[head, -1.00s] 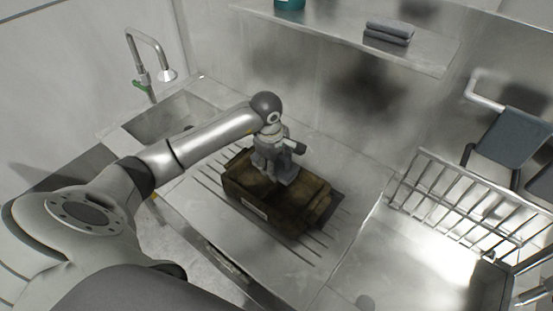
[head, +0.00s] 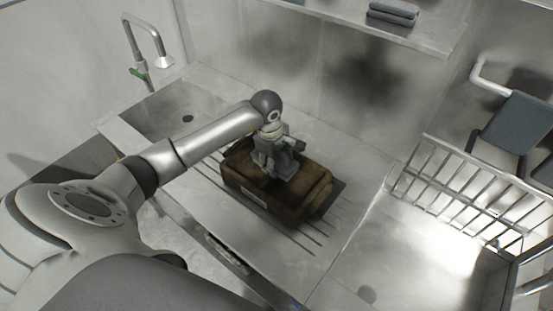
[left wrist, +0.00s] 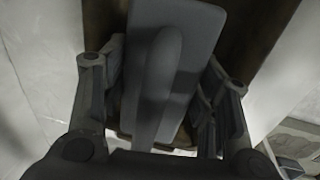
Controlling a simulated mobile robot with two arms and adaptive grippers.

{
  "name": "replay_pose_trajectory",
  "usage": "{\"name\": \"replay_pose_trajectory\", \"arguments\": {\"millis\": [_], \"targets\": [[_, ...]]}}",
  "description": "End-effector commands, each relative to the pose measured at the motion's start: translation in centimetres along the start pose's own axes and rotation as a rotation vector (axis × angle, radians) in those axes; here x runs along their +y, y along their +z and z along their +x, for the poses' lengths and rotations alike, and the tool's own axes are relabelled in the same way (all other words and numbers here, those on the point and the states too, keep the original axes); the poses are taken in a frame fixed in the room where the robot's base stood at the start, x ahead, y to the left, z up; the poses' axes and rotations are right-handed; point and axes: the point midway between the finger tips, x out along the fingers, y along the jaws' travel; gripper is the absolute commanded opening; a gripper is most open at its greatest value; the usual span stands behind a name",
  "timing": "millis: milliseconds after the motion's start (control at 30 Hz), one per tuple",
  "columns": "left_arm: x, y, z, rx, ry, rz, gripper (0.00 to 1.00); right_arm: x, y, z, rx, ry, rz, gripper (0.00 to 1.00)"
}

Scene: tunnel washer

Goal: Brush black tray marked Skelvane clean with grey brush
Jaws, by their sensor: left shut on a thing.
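The tray (head: 308,203) is a deep box, dirty brown over black, with a pale label (head: 254,199) on its near wall too small to read. It sits on the ribbed steel drainboard. My left gripper (head: 277,172) is over the tray's middle, pointing down into it, and is shut on the grey brush. In the left wrist view the brush (left wrist: 165,75) shows as a grey block with a rounded grip between the fingers, with the brown tray behind it. Its bristles are hidden, so contact with the tray floor cannot be told. My right gripper is not in view.
A sink (head: 188,115) with a tap (head: 150,45) lies left of the tray. A wall shelf (head: 420,32) holds folded grey cloths (head: 392,12). A metal rack (head: 470,185) and a dark chair-like item (head: 515,122) stand to the right. The drainboard around the tray is clear.

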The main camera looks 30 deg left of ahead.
Motion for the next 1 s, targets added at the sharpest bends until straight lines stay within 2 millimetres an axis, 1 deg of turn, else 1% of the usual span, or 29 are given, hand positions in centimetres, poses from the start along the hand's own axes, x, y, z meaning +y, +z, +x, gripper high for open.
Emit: {"name": "replay_pose_trajectory", "arguments": {"millis": [1000], "targets": [[-0.4,-0.1,2.5,0.001,0.001,0.000,0.12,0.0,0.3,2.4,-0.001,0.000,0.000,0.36]]}}
